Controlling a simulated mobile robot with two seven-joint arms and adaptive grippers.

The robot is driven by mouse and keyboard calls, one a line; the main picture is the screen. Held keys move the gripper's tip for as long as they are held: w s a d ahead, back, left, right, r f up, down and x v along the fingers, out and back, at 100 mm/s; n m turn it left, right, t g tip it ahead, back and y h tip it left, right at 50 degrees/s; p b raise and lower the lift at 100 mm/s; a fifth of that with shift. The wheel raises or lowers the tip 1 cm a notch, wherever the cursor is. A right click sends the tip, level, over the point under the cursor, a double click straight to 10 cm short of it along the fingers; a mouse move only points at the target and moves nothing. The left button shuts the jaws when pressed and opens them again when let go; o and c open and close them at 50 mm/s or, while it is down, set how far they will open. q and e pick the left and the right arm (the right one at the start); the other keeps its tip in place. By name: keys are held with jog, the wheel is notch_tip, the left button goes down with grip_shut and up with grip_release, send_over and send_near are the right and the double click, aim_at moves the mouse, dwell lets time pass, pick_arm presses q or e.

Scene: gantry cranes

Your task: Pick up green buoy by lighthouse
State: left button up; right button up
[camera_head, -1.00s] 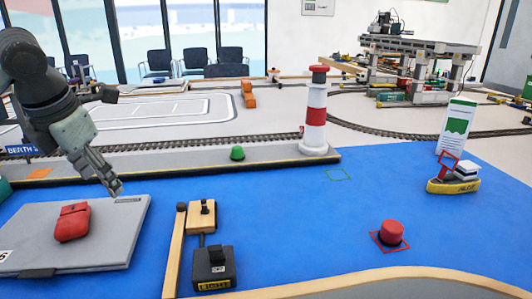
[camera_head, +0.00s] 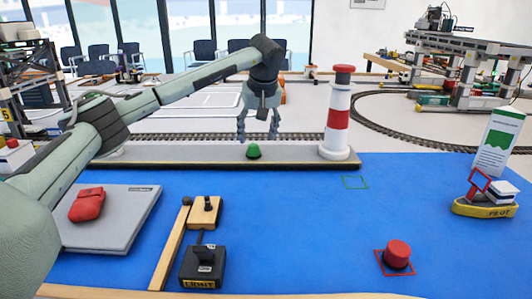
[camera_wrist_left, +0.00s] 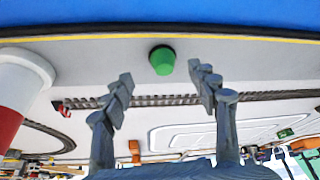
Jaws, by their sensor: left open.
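The green buoy (camera_head: 254,151) stands on the grey quay strip (camera_head: 200,154), left of the red and white lighthouse (camera_head: 338,118). My left gripper (camera_head: 258,136) is open, fingers pointing down, just above and around the line of the buoy in the head view. In the left wrist view the buoy (camera_wrist_left: 162,60) lies ahead of and between the two spread fingertips (camera_wrist_left: 160,78), with nothing between them. The lighthouse (camera_wrist_left: 18,85) shows at the left edge there. My right gripper is not in view.
The blue water surface (camera_head: 290,210) is mostly clear. A red buoy (camera_head: 397,253) and a yellow pilot boat (camera_head: 484,207) are at the right. Tracks (camera_head: 180,137) run behind the quay.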

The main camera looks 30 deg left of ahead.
aim_at(254, 147)
pick_arm(q)
jog(key=x, duration=0.6)
jog(key=shift+a+f, duration=0.15)
jog(key=shift+a, duration=0.2)
jog(key=c, duration=1.2)
